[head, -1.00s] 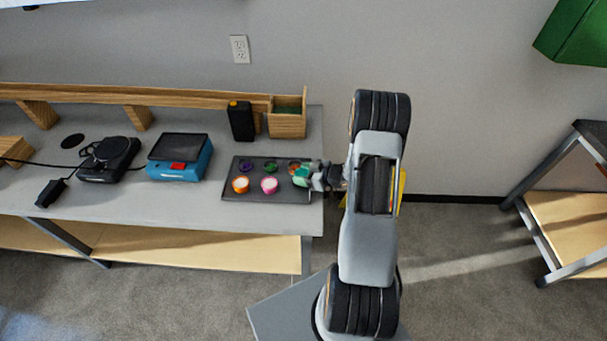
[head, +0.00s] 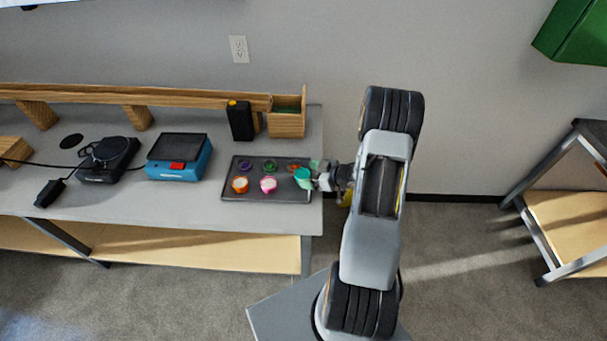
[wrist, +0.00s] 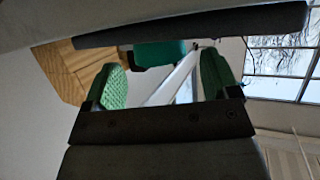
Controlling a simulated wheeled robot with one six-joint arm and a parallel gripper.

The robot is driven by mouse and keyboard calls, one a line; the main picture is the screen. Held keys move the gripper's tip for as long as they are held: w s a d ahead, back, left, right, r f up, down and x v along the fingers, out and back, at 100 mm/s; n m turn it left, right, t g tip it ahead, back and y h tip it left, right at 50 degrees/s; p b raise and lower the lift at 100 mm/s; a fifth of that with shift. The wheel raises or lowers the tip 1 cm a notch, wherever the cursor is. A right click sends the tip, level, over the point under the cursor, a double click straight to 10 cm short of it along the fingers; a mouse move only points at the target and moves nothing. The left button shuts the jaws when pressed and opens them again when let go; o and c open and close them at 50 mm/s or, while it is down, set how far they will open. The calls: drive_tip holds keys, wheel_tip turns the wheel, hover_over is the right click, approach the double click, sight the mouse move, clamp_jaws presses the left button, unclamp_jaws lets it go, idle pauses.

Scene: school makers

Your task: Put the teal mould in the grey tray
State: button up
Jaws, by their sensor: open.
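The teal mould (head: 302,174) is a small round cup at the right end of the dark grey tray (head: 230,193), to the right of the other moulds. Its underside is not clear, so I cannot tell whether it rests flat. My gripper (head: 312,175) is open at the tray's right edge, its pale green fingertips just right of the mould or partly beside it. In the wrist view my gripper (wrist: 163,75) shows two green pads spread apart. A teal-green shape lies beyond them; I cannot tell whether it is the mould.
A blue scale (head: 180,157) stands left of the tray. A wooden box (head: 287,122) stands behind.

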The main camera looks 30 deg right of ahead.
drive_tip(key=v, duration=0.8)
drive_tip(key=w+r+m+h, duration=0.2)
drive_tip(key=w+r+h, duration=0.1)
drive_tip(key=r+h, duration=0.3)
drive_tip(key=w+r+m+h, duration=0.2)
drive_tip(key=w+r+h, duration=0.1)
drive_tip(key=r+h, duration=0.3)
drive_tip(key=s+a+r+m+g+y, duration=0.1)
drive_tip(key=s+a+r+g+y, duration=0.1)
drive_tip(key=s+a, duration=0.6)
drive_tip(key=s+a+r+m+g+y, duration=0.1)
drive_tip(key=s+a+r+g, duration=0.3)
drive_tip(key=s+a, duration=0.5)
drive_tip(key=shift+s+a+m+g+y, duration=0.3)
drive_tip(key=shift+a+m+g+y, duration=0.1)
drive_tip(key=shift+m, duration=0.3)
drive_tip(key=shift+r, duration=0.15)
